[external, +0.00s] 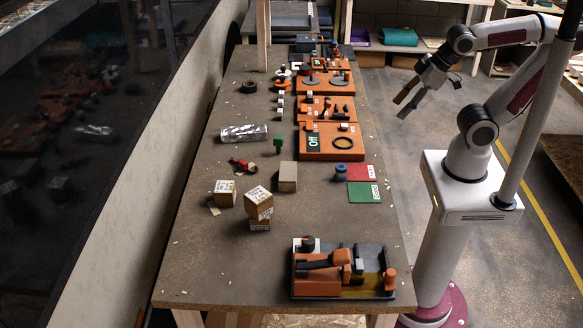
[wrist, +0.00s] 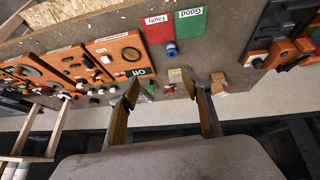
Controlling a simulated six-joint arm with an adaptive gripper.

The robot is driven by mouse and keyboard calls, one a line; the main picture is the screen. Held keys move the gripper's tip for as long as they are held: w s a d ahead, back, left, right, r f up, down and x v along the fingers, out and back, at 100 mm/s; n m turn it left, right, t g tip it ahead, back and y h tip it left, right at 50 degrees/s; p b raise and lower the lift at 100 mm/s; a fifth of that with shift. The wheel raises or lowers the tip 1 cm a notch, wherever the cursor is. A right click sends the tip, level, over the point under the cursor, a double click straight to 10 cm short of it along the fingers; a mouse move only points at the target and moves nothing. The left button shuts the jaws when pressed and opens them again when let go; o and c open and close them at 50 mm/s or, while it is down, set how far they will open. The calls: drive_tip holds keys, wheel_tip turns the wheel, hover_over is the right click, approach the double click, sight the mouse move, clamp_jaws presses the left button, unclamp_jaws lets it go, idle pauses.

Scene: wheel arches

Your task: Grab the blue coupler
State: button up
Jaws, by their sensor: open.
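The blue coupler (external: 340,173) is a small, short blue cylinder with a dark top. It stands on the table just left of the red mat in the external view. In the wrist view the coupler (wrist: 170,49) shows below the red mat, above and beyond my fingertips. My gripper (external: 400,108) is raised off the right side of the table, well apart from the coupler. In the wrist view my gripper (wrist: 162,86) has its two fingers spread with nothing held between them.
A red "Faulty" mat (wrist: 158,28) and green "Good" mat (wrist: 190,24) lie beside the coupler. An orange "Off" board (external: 322,152) stands behind it. Wooden blocks (external: 258,199) stand to its left, and a fixture (external: 340,272) sits at the table's front. Bare table surrounds the coupler's front.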

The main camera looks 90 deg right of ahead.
sight(342, 164)
drive_tip(key=w+d+f+n+t+h, duration=0.1)
drive_tip(key=w+d+f+n, duration=0.1)
drive_tip(key=w+d+f, duration=0.4)
drive_tip(key=w+d+f+n+t+h, duration=0.1)
drive_tip(key=w+d+f+n, duration=0.2)
drive_tip(key=w+d, duration=0.65)
drive_tip(key=w+a+f+n+y, duration=0.1)
drive_tip(key=f, duration=0.2)
drive_tip(key=a+f+n+y, duration=0.1)
drive_tip(key=a+f+y, duration=0.1)
drive_tip(key=f, duration=0.1)
drive_tip(key=w+a+f+t+y, duration=0.1)
drive_tip(key=f+y, duration=0.1)
drive_tip(key=f, duration=0.1)
drive_tip(key=shift+w+a+f+n, duration=0.2)
drive_tip(key=shift+w+f+n, duration=0.1)
drive_tip(key=shift+n, duration=0.1)
drive_tip(key=s+a+f+y, duration=0.2)
drive_tip(key=a+y, duration=0.1)
drive_tip(key=shift+s+a+f+n+y, duration=0.1)
drive_tip(key=shift+a+f+n+y, duration=0.2)
drive_tip(key=shift+f+n, duration=0.1)
drive_tip(key=s+a+y, duration=0.2)
drive_tip(key=a+y, duration=0.1)
drive_tip(key=shift+s+a+f, duration=0.1)
drive_tip(key=shift+s+f, duration=0.05)
drive_tip(key=shift+s, duration=0.2)
drive_tip(key=shift+s+a+t+y, duration=0.3)
drive_tip(key=shift+t, duration=0.1)
